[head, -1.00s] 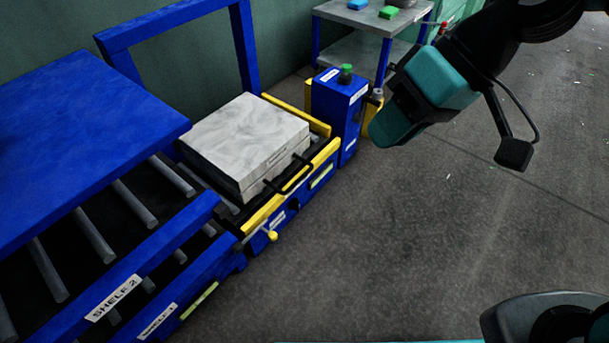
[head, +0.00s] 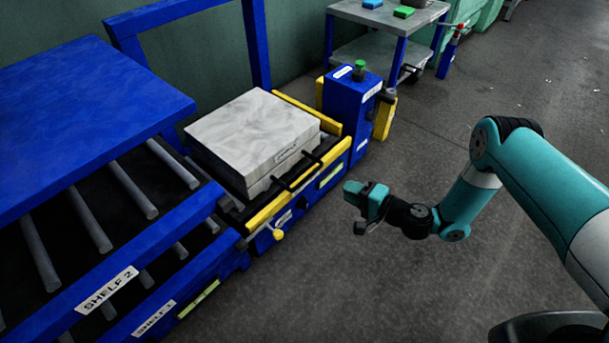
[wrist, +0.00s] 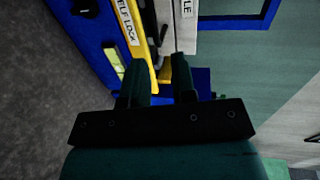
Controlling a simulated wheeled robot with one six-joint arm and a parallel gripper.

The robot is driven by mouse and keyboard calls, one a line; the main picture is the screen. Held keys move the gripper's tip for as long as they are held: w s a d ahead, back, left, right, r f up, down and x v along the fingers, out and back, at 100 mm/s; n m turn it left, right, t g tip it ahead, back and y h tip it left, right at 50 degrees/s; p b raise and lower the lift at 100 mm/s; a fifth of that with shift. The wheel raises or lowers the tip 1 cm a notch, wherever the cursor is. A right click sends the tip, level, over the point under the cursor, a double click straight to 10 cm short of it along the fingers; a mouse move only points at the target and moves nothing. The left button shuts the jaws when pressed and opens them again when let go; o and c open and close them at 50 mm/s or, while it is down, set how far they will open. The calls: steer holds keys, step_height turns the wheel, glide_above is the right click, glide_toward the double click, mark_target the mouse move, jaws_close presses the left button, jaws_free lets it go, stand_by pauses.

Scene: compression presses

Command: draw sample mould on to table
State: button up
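The sample mould (head: 255,135) is a pale grey, square, two-layer block. It lies flat on the blue and yellow table (head: 262,212) at the end of the shelves. A black handle (head: 297,174) sticks out of its front side. In the wrist view, a pale labelled face ending in "LE" (wrist: 187,10) shows at the top, probably the mould. My gripper (head: 356,203) is in front of the table, right of the handle and apart from it. In the wrist view its two fingers (wrist: 160,80) are apart with nothing held between them.
Blue roller shelves (head: 105,290) stand at left. A blue box with a green button (head: 352,100) stands at the table's far end. A yellow knob (head: 278,235) sticks out in front. A grey trolley (head: 390,20) is behind.

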mark_target(311, 176)
steer(key=shift+m+t, duration=0.3)
steer(key=b+x, duration=0.5)
steer(key=f+b+x, duration=0.1)
steer(key=b+x, duration=0.5)
steer(key=f+b+x, duration=0.1)
steer(key=b+x, duration=0.4)
steer(key=x, duration=0.1)
steer(key=shift+d+b, duration=0.15)
steer(key=shift+b, duration=0.2)
jaws_close()
